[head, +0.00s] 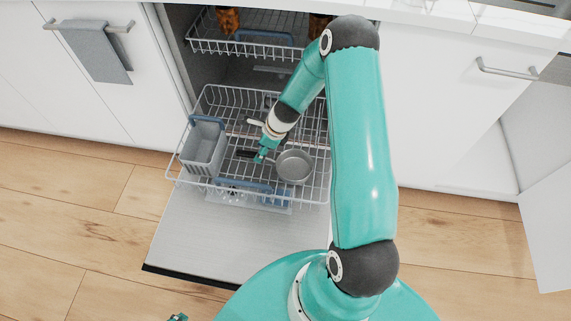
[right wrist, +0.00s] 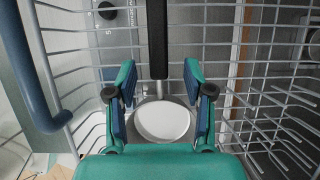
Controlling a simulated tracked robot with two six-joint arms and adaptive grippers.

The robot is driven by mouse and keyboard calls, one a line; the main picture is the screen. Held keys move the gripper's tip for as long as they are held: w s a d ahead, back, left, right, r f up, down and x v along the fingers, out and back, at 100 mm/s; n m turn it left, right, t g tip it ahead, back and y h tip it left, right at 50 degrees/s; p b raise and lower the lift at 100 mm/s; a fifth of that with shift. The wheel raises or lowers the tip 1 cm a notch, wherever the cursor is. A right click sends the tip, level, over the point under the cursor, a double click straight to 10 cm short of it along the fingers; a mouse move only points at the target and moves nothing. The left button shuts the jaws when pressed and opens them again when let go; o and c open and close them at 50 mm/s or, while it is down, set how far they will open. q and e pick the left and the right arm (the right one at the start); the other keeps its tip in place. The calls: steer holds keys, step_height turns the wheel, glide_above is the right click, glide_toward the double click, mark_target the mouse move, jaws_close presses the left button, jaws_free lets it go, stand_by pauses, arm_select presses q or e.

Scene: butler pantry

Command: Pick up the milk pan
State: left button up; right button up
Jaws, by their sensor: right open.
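The milk pan (head: 295,167) is a small round grey pan with a dark handle pointing left. It sits in the pulled-out lower dishwasher rack (head: 225,90). My right gripper (head: 262,157) is over the handle side of the pan, left of its bowl. In the right wrist view, the open fingers of this gripper (right wrist: 158,75) stand on either side of the black handle (right wrist: 157,40), with gaps on both sides. The pale round pan bowl (right wrist: 163,122) shows below, partly hidden by the gripper body. Only a small teal piece of my left gripper (head: 178,317) shows at the bottom edge.
A grey cutlery basket (head: 203,152) with a blue handle stands in the rack's left side. Wire tines (right wrist: 285,130) rise beside the pan. The upper rack (head: 240,47) holds brown items. The open dishwasher door (head: 215,240) lies below, with wooden floor around.

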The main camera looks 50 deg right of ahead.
steer(key=b+x, duration=0.1)
steer(key=x, duration=0.3)
steer(key=shift+f, duration=0.1)
jaws_close()
